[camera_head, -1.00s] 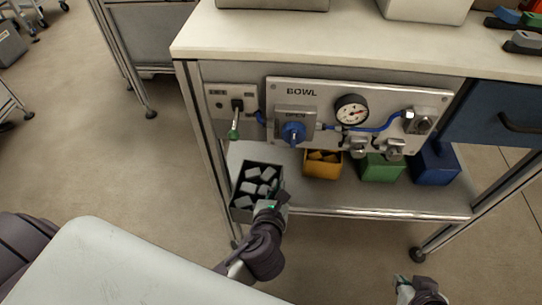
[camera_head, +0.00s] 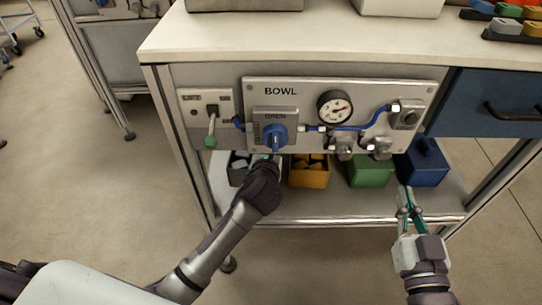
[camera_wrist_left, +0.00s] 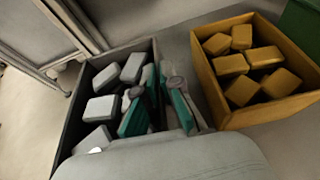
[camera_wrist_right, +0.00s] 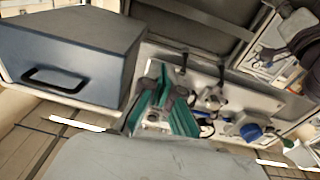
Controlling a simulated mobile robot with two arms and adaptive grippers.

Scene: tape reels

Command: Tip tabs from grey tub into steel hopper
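The grey tub (camera_wrist_left: 75,115) stands at the left end of the lower shelf with several grey tabs (camera_wrist_left: 103,107) in it. It also shows in the head view (camera_head: 233,178), mostly behind my left arm. My left gripper (camera_wrist_left: 158,100) is at the tub's right wall, one finger inside over the tabs and the other outside. Its fingers look apart; contact with the wall is unclear. My right gripper (camera_head: 410,200) is open and empty, in front of the blue bin. A grey steel box (camera_head: 245,4) on the bench top is cut off by the frame; whether it is the hopper is unclear.
An orange bin (camera_head: 309,180) with orange blocks stands close right of the tub, then a green bin (camera_head: 370,173) and a blue bin (camera_head: 424,165). The BOWL panel (camera_head: 345,95), with a blue knob (camera_head: 275,134) and gauge, overhangs the shelf. A blue drawer (camera_head: 492,105) is at right.

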